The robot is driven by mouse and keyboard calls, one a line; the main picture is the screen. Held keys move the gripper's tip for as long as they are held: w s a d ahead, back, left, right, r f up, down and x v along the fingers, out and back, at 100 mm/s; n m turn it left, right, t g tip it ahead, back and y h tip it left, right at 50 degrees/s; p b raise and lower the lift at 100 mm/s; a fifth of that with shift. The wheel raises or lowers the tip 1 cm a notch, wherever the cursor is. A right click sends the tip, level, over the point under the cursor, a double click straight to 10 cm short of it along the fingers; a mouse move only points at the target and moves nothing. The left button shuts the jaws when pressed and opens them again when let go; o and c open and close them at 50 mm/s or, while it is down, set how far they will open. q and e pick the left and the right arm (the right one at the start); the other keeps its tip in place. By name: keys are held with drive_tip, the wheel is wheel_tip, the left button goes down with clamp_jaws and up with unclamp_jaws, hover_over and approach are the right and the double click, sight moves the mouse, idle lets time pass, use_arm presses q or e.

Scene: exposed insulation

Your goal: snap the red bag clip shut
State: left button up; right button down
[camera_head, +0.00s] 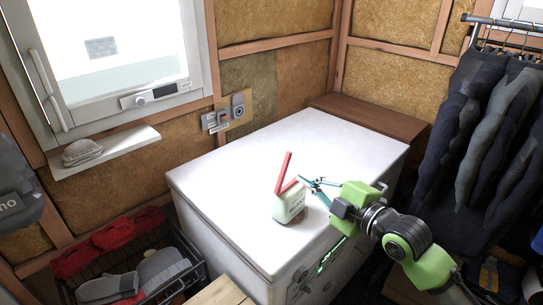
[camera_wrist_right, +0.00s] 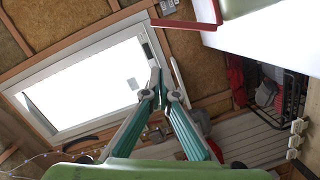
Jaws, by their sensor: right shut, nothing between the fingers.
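The red bag clip (camera_head: 283,171) sits at the top of a small pale bag (camera_head: 289,206) standing on the white chest top. The clip is open: one arm points steeply up and the other lies along the bag's top edge. My right gripper (camera_head: 306,181) is just right of the clip, near the bag's top, shut and empty; whether it touches the clip I cannot tell. In the right wrist view its fingers (camera_wrist_right: 160,90) meet at the tips, with part of the red clip and the bag (camera_wrist_right: 240,7) cut off at the top edge. My left gripper is not in view.
The white chest top (camera_head: 240,180) is otherwise clear. Dark clothes (camera_head: 490,120) hang on a rail at the right. A wire basket (camera_head: 155,240) with red and grey items is at the lower left. A small shelf (camera_head: 110,152) is under the window.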

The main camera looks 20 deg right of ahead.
drive_tip(key=p, duration=0.4)
hover_over(283, 173)
drive_tip(key=s+a, duration=0.2)
drive_tip(key=s, duration=0.2)
drive_tip(key=w+d+f, duration=0.2)
drive_tip(key=shift+d+f, duration=0.2)
drive_tip(key=shift+d, duration=0.2)
drive_tip(key=shift+w, duration=0.1)
